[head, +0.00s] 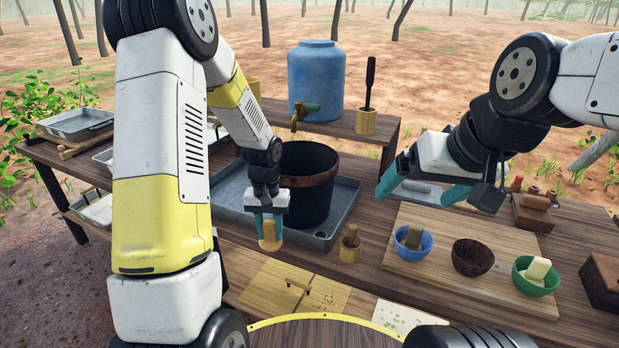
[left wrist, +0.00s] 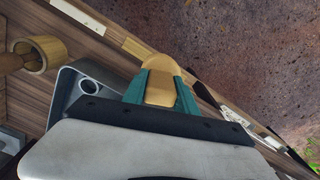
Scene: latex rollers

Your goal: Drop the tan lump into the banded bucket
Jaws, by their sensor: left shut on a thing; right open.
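My left gripper (head: 268,217) is shut on the tan lump (head: 269,241), which hangs below its fingertips in the head view. The left wrist view shows the tan lump (left wrist: 160,88) between the two green fingers. The dark banded bucket (head: 309,207) stands upright in a grey tray (head: 320,241), behind and to the right of my left gripper. The lump is in front of the bucket, outside its opening. My right gripper (head: 417,195) is open and empty above the right side of the table.
A blue water barrel (head: 316,75) with a tap stands on a raised shelf behind the bucket. A small wooden cup (head: 350,250) stands right of the tray. A board (head: 455,270) holds blue (head: 413,241), brown (head: 473,257) and green (head: 535,276) bowls.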

